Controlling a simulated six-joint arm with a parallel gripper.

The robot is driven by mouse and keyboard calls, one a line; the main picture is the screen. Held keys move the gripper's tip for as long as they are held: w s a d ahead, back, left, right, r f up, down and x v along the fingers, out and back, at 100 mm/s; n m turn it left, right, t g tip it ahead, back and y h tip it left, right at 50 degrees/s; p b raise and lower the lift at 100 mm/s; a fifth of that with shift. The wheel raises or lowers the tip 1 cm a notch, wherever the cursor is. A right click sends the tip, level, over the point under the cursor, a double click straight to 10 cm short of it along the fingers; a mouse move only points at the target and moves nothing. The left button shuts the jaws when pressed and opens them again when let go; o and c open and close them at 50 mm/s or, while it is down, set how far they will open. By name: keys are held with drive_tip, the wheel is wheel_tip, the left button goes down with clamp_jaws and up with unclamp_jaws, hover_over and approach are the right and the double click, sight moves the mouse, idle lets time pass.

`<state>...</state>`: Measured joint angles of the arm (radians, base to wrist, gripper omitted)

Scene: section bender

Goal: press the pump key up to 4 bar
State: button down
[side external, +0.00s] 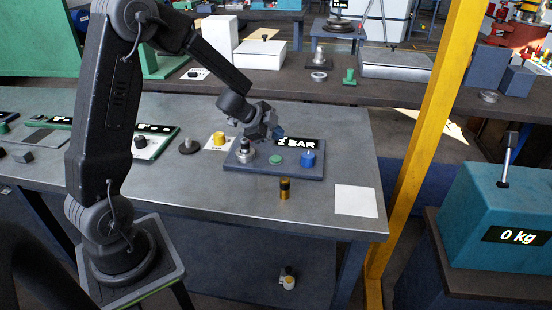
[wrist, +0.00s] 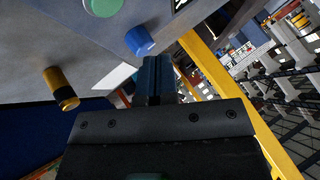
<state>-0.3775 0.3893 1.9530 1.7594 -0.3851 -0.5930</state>
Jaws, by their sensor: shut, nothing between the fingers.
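A slate-blue pump panel (side external: 262,172) lies on the grey bench. It carries a black display (side external: 298,142) that reads 2 BAR, its left end close behind my gripper in this view. On the panel are a round green button (side external: 276,160), a blue round knob or key (side external: 308,159) and a metal fitting (side external: 245,153). No label shows which is the pump key. My gripper (side external: 279,133) is shut and empty, above the panel's back part. In the wrist view, my closed fingertips (wrist: 158,66) sit beside the blue knob (wrist: 140,41), apparently apart; the green button (wrist: 103,6) is farther off.
A brass-and-black cylinder (side external: 285,189) stands in front of the panel. A white sheet (side external: 356,200) lies at the bench's right. A yellow cylinder (side external: 219,139) stands left of the panel. A yellow post (side external: 420,130) rises beyond the bench's right edge.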

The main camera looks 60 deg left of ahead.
sight(276, 160)
idle(0.7)
wheel_tip(276, 160, up, 4)
drive_tip(key=shift+f, duration=0.1)
idle(0.4)
drive_tip(key=shift+f, duration=4.4)
drive_tip(key=shift+f, duration=0.4)
